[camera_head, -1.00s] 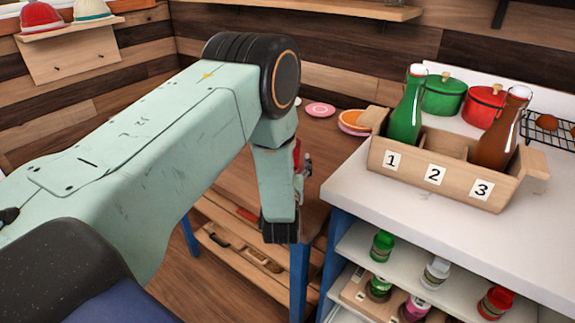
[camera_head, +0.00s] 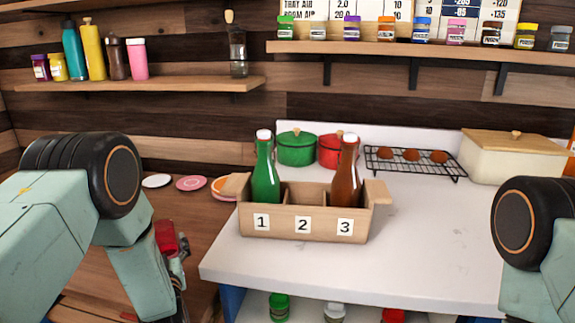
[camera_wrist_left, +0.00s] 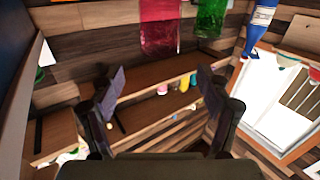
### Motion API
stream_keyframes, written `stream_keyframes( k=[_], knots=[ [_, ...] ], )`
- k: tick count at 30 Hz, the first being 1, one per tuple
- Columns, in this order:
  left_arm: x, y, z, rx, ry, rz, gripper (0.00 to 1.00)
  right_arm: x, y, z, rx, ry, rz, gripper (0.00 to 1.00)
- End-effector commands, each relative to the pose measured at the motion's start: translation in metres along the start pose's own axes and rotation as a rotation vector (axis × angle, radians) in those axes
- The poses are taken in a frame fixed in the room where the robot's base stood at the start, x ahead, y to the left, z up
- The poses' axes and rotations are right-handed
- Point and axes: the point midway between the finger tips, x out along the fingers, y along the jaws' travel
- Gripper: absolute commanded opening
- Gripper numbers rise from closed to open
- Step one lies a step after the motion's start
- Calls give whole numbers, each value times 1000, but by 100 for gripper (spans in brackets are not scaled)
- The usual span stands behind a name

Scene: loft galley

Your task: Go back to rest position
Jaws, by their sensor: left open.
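My left arm comes in from the left, bent downward. My left gripper (camera_head: 178,252) is only partly visible beside its forearm, left of the white counter. In the left wrist view my left gripper (camera_wrist_left: 160,88) has its two fingers spread wide with nothing between them. At the right edge a part of my right arm (camera_head: 535,240) shows; its gripper is outside the picture.
A wooden caddy (camera_head: 280,225) labelled 1, 2, 3 stands on the white counter (camera_head: 440,245). A green bottle (camera_head: 265,180) is in slot 1, a brown bottle (camera_head: 346,180) in slot 3; the middle slot looks empty. Pots and a rack (camera_head: 415,160) stand behind.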

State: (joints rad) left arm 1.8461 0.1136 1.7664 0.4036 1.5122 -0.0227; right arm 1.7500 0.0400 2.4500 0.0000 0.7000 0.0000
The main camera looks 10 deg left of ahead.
Motion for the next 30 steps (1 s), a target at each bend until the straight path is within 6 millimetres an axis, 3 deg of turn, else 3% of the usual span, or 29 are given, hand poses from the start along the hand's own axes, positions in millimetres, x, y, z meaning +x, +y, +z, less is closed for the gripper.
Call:
stream_keyframes(
  k=[15,21,30],
  knots=[
    [85,-1,1,0,1,-2,76,16,0,0,0,0,0,51],
    [84,1,-28,1,0,0,76,7,0,0,0,0,0,51],
    [84,1,-37,1,-1,0,76,5,0,0,0,0,0,51]
  ],
)
